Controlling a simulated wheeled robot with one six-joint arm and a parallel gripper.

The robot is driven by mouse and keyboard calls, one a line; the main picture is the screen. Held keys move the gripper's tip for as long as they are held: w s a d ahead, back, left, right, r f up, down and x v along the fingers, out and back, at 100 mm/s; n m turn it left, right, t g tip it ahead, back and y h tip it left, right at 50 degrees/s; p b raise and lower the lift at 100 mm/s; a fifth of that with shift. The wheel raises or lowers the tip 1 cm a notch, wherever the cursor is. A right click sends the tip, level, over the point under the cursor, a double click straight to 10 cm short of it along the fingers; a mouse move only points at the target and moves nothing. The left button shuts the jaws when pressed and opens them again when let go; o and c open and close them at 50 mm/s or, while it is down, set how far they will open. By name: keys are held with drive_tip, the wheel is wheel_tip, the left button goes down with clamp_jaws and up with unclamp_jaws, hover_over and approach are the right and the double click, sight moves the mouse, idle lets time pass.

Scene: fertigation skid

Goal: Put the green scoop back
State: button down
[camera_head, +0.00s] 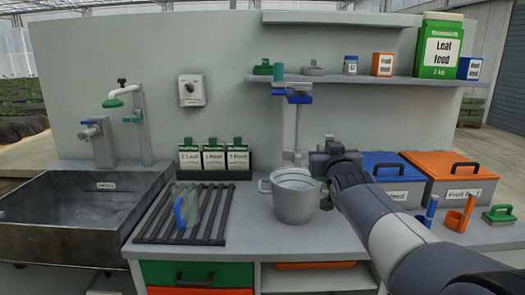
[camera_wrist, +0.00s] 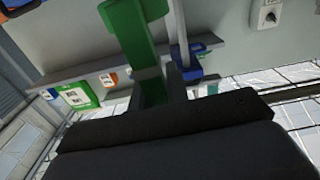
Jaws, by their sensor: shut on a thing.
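My gripper (camera_head: 324,162) is above the back right of the grey pot in the head view. In the wrist view my gripper (camera_wrist: 165,88) is shut on a long green piece, which looks like the green scoop (camera_wrist: 126,30). The scoop extends away from the jaws toward the top of that picture. A blue scoop (camera_head: 430,212) and an orange scoop (camera_head: 456,217) stand on the counter at the right.
The blue bin (camera_head: 393,187) and orange bin (camera_head: 438,190) stand at the right. A shelf (camera_head: 350,79) runs above. A jug (camera_head: 187,208) lies on the rack at left.

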drive_tip(key=shift+s+r, duration=0.1)
drive_tip(key=s+f, duration=0.4)
drive_tip(key=f, duration=0.8)
drive_tip(key=s+f, duration=0.5)
drive_tip(key=f, duration=0.8)
drive_tip(key=s+f, duration=0.4)
drive_tip(key=f, duration=0.8)
wheel_tip(320, 180, up, 11)
drive_tip(key=w+p, duration=0.2)
drive_tip(key=p, duration=1.4)
drive_tip(key=shift+a, duration=0.35)
